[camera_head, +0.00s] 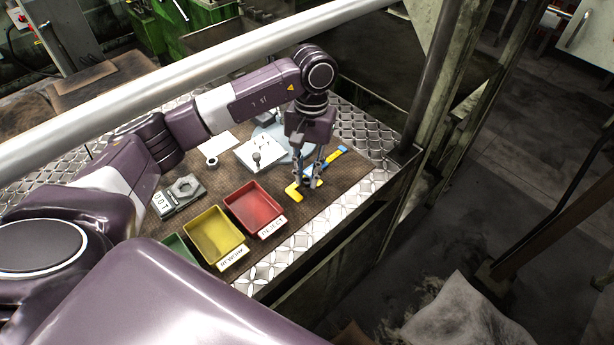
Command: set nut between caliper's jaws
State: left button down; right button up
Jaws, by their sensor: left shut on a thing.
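The caliper (337,161), blue with yellow parts, lies on the brown mat at the right side of the bench. Its yellow jaw end (293,193) points toward the front. My left gripper (312,181) points down over the caliper, its fingertips beside the yellow and blue parts at the jaw end. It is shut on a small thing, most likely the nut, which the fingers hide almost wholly. I cannot tell whether this thing touches the caliper. My right gripper is not in view.
A red bin (254,207), a yellow bin (214,236) and a green bin (178,247) stand along the front edge. A grey block with a hexagonal top (185,187), a small ring (211,161) and a white plate with pins (262,152) lie behind them. A dark post rises at the right.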

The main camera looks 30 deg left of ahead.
aim_at(307, 180)
pick_arm(q)
notch_tip(307, 180, down, 2)
jog(key=shift+f, duration=0.1)
jog(key=shift+s+f+b, duration=0.15)
jog(key=shift+f+b, duration=0.25)
jog(key=shift+b, duration=0.1)
jog(key=c, duration=1.9)
grip_release()
jog(key=shift+s+d, duration=0.1)
jog(key=shift+c, duration=0.2)
jog(key=shift+o, duration=0.6)
jog(key=shift+f, duration=0.1)
